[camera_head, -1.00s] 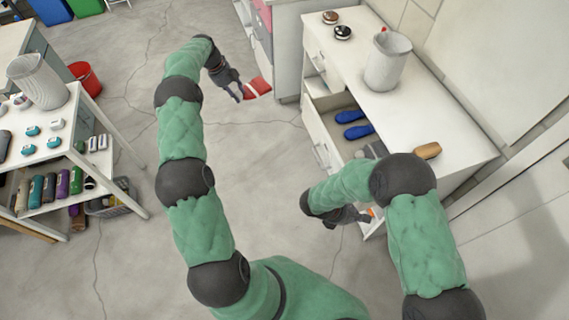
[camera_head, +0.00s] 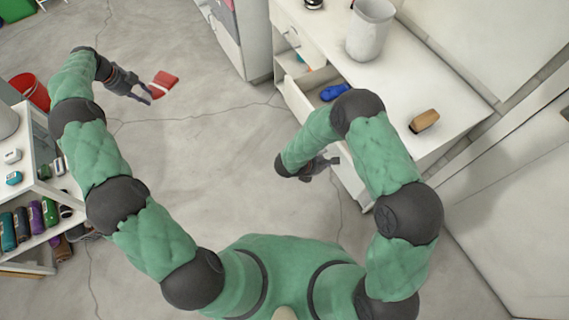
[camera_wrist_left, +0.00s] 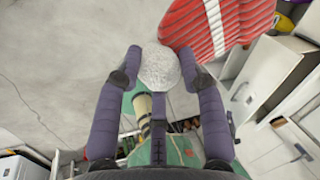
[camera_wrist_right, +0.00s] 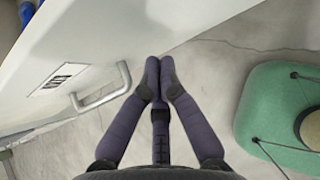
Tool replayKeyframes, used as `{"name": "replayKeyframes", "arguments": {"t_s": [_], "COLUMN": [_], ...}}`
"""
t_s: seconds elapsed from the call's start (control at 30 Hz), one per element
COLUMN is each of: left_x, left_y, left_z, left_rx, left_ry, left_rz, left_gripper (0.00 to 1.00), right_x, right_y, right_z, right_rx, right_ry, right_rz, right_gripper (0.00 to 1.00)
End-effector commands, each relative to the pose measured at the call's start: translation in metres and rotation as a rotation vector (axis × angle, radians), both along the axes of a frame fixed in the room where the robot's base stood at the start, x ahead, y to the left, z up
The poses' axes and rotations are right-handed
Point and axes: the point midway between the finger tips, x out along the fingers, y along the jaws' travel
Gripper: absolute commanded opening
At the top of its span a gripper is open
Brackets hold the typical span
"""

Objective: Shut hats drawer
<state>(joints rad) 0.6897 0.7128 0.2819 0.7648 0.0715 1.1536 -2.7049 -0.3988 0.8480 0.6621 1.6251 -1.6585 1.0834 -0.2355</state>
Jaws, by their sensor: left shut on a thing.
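My left gripper (camera_head: 148,97) is shut on a red knitted hat (camera_head: 163,84) with a white band. In the left wrist view its fingers hold the hat's white pom-pom (camera_wrist_left: 160,68). A white drawer (camera_head: 296,98) stands open at the cabinet, with blue shoes (camera_head: 335,92) in it. My right gripper (camera_head: 328,165) is near the drawer's lower end, partly beneath my arm. In the right wrist view its fingers (camera_wrist_right: 158,72) are together and empty. They are beside a white drawer front with a metal handle (camera_wrist_right: 103,92) and a label (camera_wrist_right: 60,78), too small to read.
The white cabinet top holds a pale bin (camera_head: 370,30) and a brown brush (camera_head: 425,121). A shelf unit with bottles (camera_head: 36,215) stands at the left, with a red bucket (camera_head: 30,92) behind it. The floor between is clear.

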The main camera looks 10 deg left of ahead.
Motion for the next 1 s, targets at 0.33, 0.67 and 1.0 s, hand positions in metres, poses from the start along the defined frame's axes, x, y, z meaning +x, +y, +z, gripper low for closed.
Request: {"name": "replayKeyframes", "arguments": {"t_s": [0.33,0.67,1.0], "left_x": [0.000,0.000,0.000], "left_y": [0.000,0.000,0.000], "left_z": [-0.002,-0.003,-0.019], "left_rx": [0.001,0.001,0.001], "left_ry": [-0.001,-0.001,-0.001], "left_rz": [0.000,0.000,0.000], "left_gripper": [0.06,0.06,0.06], "right_x": [0.010,0.011,0.036], "right_y": [-0.015,-0.016,-0.052], "right_z": [0.000,0.000,-0.002], "right_rx": [0.000,0.000,0.001], "right_ry": [0.002,0.002,0.000], "right_rz": [0.001,0.001,-0.006], "right_gripper": [0.00,0.00,0.00]}}
